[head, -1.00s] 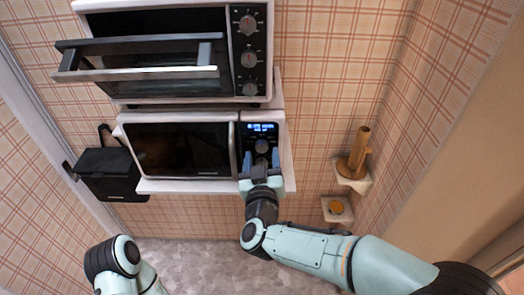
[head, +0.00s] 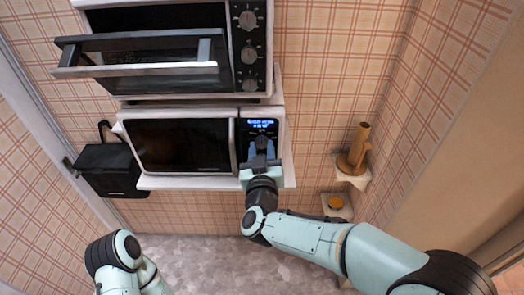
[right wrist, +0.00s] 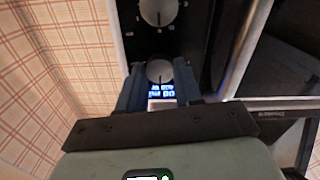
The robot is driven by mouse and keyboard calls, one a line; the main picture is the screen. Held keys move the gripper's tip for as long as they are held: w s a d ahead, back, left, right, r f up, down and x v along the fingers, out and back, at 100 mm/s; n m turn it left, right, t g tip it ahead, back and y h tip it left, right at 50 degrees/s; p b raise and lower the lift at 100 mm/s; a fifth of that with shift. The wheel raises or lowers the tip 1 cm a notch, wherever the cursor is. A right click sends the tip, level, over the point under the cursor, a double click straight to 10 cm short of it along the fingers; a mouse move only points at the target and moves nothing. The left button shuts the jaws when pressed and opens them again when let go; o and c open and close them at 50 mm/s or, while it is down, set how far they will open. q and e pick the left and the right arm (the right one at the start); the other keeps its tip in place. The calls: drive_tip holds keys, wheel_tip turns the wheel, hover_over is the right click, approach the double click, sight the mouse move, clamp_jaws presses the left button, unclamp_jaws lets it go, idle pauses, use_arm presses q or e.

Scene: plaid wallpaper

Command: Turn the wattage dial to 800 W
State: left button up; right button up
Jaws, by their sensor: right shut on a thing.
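The white microwave (head: 138,129) has a black panel on its right side with a lit blue display (head: 262,125). Below the display is the upper dial (head: 262,142), a round knob that also shows in the right wrist view (right wrist: 160,71). My right gripper (head: 262,153) is shut on this dial, one blue-grey finger on each side. In the right wrist view, a second, lower dial (right wrist: 158,10) shows clear of the fingers; the gripper hides it in the head view. The dial labels and display text are too small to read. Only part of my left arm shows; its gripper is out of view.
A toaster oven (head: 270,90) with its own knobs sits above the microwave, its door handle jutting out. A black box (head: 108,170) hangs at left. At right, small wall shelves (head: 352,178) hold a wooden holder (head: 357,148). The floor below is clear.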

drive_tip(key=m+b, duration=0.3)
drive_tip(key=m, duration=0.1)
drive_tip(key=shift+f, duration=0.15)
drive_tip(key=m+b, duration=0.3)
drive_tip(key=m, duration=0.2)
drive_tip(key=m+b, duration=0.3)
drive_tip(key=m, duration=0.1)
use_arm(q)
drive_tip(key=s+f+b, duration=0.2)
drive_tip(key=s+f, duration=0.2)
drive_tip(key=f, duration=0.8)
drive_tip(key=shift+s+f+b, duration=0.2)
drive_tip(key=shift+f+b, duration=0.15)
use_arm(e)
drive_tip(key=m, duration=0.4)
drive_tip(key=shift+r, duration=0.2)
drive_tip(key=shift+m, duration=0.5)
drive_tip(key=o, duration=1)
drive_tip(key=shift+o, duration=0.2)
use_arm(q)
drive_tip(key=shift+w+f+b, duration=0.2)
drive_tip(key=shift+f+b, duration=0.2)
drive_tip(key=shift+b, duration=0.1)
use_arm(e)
drive_tip(key=s, duration=1.3)
drive_tip(key=shift+s, duration=0.25)
